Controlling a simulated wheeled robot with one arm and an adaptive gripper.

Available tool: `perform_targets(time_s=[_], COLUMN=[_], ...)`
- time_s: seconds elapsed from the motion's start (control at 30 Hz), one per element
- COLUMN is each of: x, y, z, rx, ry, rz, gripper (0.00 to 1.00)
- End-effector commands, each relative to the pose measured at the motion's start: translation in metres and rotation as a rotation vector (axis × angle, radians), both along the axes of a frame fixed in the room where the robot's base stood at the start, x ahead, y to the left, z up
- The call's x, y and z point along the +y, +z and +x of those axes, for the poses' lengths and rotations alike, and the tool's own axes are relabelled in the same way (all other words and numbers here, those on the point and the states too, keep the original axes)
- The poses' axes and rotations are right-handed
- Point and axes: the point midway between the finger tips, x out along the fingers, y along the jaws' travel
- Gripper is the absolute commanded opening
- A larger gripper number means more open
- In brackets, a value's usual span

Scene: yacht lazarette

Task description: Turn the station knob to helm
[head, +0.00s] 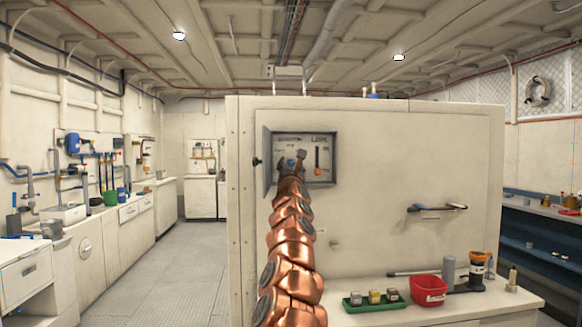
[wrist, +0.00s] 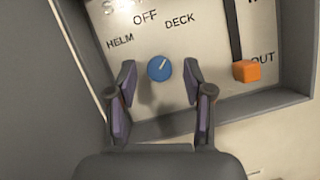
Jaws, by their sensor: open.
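The station knob (wrist: 159,69) is a small round blue dial with a white pointer line, seen in the wrist view. The line points up and right, to the DECK side. The labels HELM (wrist: 120,42), OFF (wrist: 145,17) and DECK (wrist: 180,21) stand in an arc above it. My gripper (wrist: 159,77) is open, with one finger left and one right of the knob, a clear gap on each side. In the head view my copper arm reaches up to the recessed panel (head: 321,175) and hides part of it.
An orange slider handle (wrist: 246,71) sits low in its slot right of the knob, near OUT. The panel's open door (head: 267,165) stands at the left. A wall rail (head: 437,208) and a counter with a red bin (head: 429,290) and green tray (head: 373,304) are lower right.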

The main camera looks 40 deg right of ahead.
Motion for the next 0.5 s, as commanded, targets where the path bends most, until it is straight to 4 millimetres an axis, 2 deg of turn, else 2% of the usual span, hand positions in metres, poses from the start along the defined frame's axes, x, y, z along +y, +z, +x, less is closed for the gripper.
perform_targets(time_s=[0.07, 0.5], x=[0.0002, 0.0002], y=[-0.0001, -0.0002], z=[0.0001, 0.0001], rx=[0.0, 0.0], ry=[0.0, 0.0], rz=[0.0, 0.0], gripper=[0.51, 0.05])
